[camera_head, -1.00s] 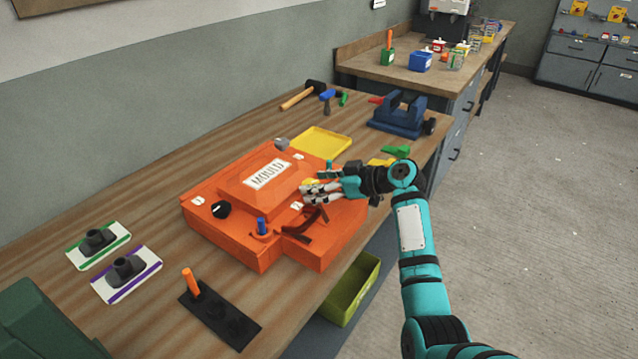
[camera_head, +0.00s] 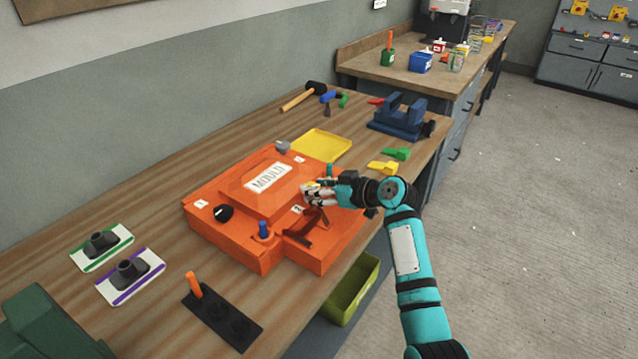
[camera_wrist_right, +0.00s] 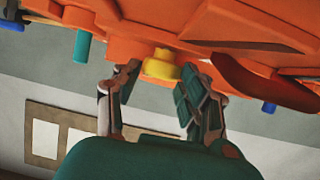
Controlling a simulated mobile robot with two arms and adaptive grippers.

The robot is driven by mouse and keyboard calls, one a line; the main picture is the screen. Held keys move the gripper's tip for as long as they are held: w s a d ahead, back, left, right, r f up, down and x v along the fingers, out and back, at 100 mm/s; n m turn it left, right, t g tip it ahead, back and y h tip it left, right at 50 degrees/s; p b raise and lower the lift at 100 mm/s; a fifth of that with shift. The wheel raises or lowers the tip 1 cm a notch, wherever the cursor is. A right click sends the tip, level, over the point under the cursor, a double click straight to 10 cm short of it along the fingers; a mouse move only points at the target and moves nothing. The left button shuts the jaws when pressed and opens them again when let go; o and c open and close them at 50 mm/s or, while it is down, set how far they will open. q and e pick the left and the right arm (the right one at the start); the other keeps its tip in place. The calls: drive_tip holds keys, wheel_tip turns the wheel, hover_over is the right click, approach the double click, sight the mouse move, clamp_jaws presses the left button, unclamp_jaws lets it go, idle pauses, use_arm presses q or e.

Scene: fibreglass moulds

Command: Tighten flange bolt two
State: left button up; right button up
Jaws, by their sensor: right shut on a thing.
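The orange mould (camera_head: 215,228) with a "MOULD" label sits on the wooden bench. A yellow bolt head (camera_head: 311,185) shows at its right side, near a small white tag (camera_head: 297,209) that seems to read 2. My right gripper (camera_head: 318,193) is at this bolt, shut on it. In the right wrist view the yellow bolt (camera_wrist_right: 160,65) stands between the two fingers (camera_wrist_right: 152,92), against the orange flange (camera_wrist_right: 215,30). A black knob (camera_head: 224,213) is at the mould's left corner, near another tag. My left gripper is not in view.
A dark red-brown clamp handle (camera_head: 310,232) and a blue peg (camera_head: 263,230) stand close to the right hand. A yellow tray (camera_head: 322,144), yellow and green tools (camera_head: 397,153) and a blue vise (camera_head: 400,120) lie behind. A black holder (camera_head: 222,315) with an orange handle is in front.

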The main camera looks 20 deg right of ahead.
drive_tip(key=m+h+p, duration=0.1)
drive_tip(key=t+p, duration=0.1)
drive_tip(key=m+h+p, duration=0.1)
drive_tip(key=shift+s+a+r+m+h, duration=0.15)
drive_tip(key=shift+a+r+m+h, duration=0.1)
drive_tip(key=shift+m+h, duration=0.05)
drive_tip(key=shift+f+m+t+h+p, duration=0.2)
drive_tip(key=shift+m+t+h+p, duration=0.45)
drive_tip(key=shift+p, duration=0.25)
drive_tip(key=o, duration=1.2)
